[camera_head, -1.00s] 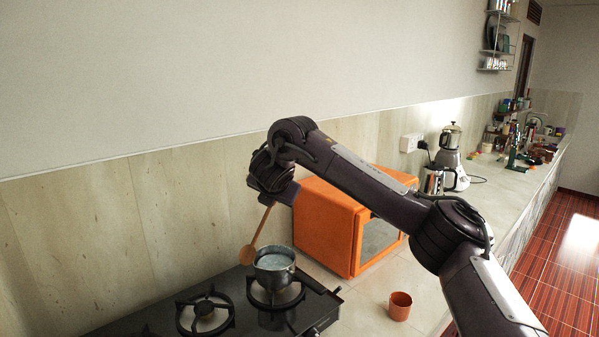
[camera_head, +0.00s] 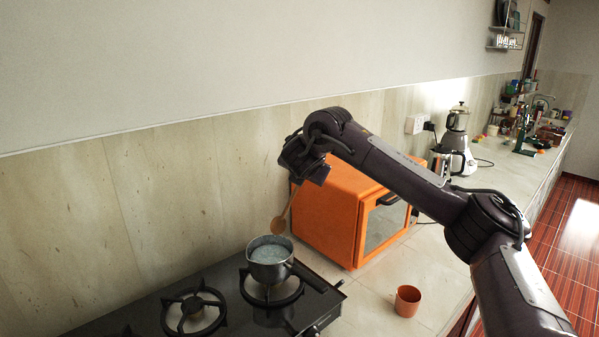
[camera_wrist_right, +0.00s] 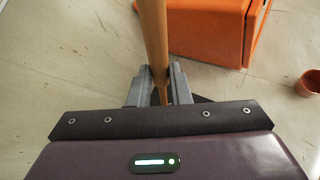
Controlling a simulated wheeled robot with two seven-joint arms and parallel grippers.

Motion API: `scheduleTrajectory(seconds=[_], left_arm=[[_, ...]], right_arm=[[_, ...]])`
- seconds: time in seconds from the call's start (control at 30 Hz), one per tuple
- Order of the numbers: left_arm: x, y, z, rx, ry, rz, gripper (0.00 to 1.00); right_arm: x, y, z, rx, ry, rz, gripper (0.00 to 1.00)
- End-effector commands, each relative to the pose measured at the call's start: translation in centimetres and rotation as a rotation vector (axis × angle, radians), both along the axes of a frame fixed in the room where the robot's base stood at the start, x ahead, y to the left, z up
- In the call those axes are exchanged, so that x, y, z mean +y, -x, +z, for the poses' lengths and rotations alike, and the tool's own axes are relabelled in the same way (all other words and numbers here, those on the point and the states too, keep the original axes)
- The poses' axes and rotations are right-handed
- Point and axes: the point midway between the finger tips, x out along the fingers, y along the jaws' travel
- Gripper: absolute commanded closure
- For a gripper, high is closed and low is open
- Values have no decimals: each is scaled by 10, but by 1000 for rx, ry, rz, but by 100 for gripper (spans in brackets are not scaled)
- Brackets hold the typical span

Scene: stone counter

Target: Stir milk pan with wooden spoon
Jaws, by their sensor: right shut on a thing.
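The milk pan (camera_head: 270,262) is a small metal pan with pale, whitish contents, standing upright on the right burner of the black stove. My right gripper (camera_head: 298,178) is shut on the wooden spoon (camera_head: 286,212), up behind the pan and in front of the orange oven. The spoon hangs tilted, its round bowl lowest, just above and behind the pan's rim in the picture, apparently outside the pan. In the right wrist view, the gripper fingers (camera_wrist_right: 158,88) close around the spoon's handle (camera_wrist_right: 153,38); the bowl is out of frame. My left gripper is not in view.
The orange oven (camera_head: 328,215) stands right of the stove, close to my right gripper. An orange cup (camera_head: 407,301) stands near the counter's front edge. The left burner (camera_head: 194,311) is empty. A metal jug and blender (camera_head: 455,140) stand farther right.

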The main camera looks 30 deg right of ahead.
Motion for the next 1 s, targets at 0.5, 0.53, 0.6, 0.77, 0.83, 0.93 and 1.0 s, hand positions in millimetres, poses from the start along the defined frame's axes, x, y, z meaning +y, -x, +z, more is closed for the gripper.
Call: scheduleTrajectory(seconds=[0.5,0.53,0.6,0.77,0.83,0.93,1.0], left_arm=[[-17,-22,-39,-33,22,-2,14],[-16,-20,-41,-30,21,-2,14],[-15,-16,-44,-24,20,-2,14],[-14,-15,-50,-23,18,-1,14],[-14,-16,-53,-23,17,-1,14],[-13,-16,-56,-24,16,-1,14],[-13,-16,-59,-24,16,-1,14]], right_arm=[[-13,5,-42,-1,-1,2,100],[-12,5,-44,0,0,2,100],[-9,4,-50,0,0,2,100],[-4,2,-63,0,-1,1,100],[-1,1,-68,-1,-1,2,100],[3,-1,-76,-1,-2,1,100],[6,-2,-82,-2,-1,1,100]])
